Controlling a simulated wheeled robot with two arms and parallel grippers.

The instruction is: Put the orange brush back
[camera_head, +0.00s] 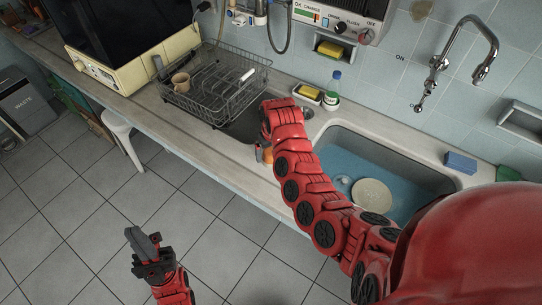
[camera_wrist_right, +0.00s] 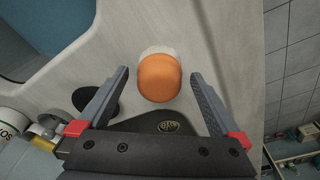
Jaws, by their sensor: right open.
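The orange brush (camera_wrist_right: 158,84) shows in the right wrist view as a rounded orange piece with a pale part behind it, on the light counter. In the head view only a bit of orange (camera_head: 268,156) shows beside my right arm, near the counter's front edge. My right gripper (camera_wrist_right: 159,75) is open, with one finger on each side of the orange piece and gaps visible on both sides. In the head view my right gripper is mostly hidden by its arm. My left gripper (camera_head: 150,246) is over the floor, away from the counter; its jaw opening is unclear.
The sink (camera_head: 415,165) holds blue water and a plate (camera_head: 372,195). A wire rack (camera_head: 215,82) with a cup (camera_head: 181,82) stands left. A bottle (camera_head: 332,95) and a sponge dish (camera_head: 306,96) stand behind my right arm. A blue sponge (camera_head: 461,162) lies right.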

